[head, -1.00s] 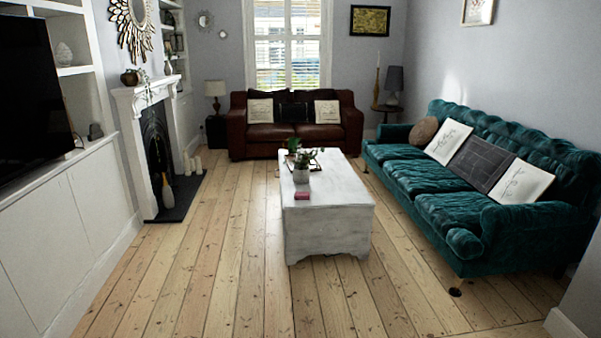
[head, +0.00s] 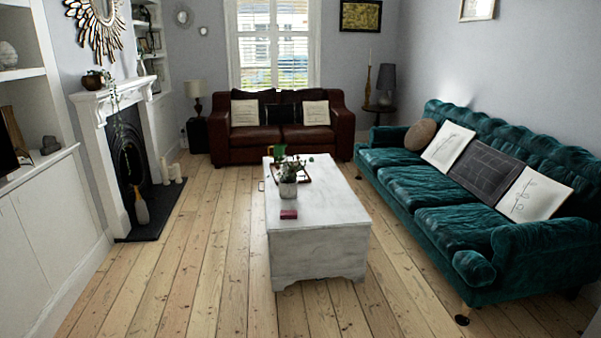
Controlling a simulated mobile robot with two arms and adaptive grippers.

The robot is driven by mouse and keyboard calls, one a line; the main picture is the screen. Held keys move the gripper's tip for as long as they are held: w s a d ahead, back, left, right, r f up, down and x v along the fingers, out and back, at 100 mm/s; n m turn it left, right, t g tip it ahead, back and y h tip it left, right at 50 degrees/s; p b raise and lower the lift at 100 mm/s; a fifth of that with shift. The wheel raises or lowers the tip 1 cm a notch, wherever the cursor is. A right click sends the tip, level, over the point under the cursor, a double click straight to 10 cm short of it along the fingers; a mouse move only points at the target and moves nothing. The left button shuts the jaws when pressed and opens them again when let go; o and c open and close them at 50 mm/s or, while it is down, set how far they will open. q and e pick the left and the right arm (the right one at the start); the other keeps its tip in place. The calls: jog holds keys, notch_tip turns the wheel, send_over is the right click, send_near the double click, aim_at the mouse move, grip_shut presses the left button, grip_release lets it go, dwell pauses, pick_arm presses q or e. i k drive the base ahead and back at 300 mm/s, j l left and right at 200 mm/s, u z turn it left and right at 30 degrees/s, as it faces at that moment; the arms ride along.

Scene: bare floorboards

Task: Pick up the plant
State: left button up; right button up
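A small potted plant (head: 289,174) with green leaves and a greyish pot stands upright on the white wooden chest (head: 318,240), which serves as a low table in the middle of the room. Beside and behind it is a tray (head: 305,172), and a green item (head: 279,152) shows behind the plant. Neither of my grippers is in the head view, so I cannot see their state.
A small pink box (head: 288,214) lies on the chest in front of the plant. A teal sofa (head: 415,190) stands to the right, a brown leather sofa (head: 245,145) at the back, a fireplace (head: 115,165) to the left. Bare floorboards (head: 205,260) lie open left of the chest.

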aim_at(288, 180)
jog(key=i+u, duration=0.1)
jog(key=i, duration=0.55)
jog(key=i+l, duration=0.15)
jog(key=i, duration=0.5)
jog(key=i+l+u, duration=0.15)
jog(key=i, duration=0.5)
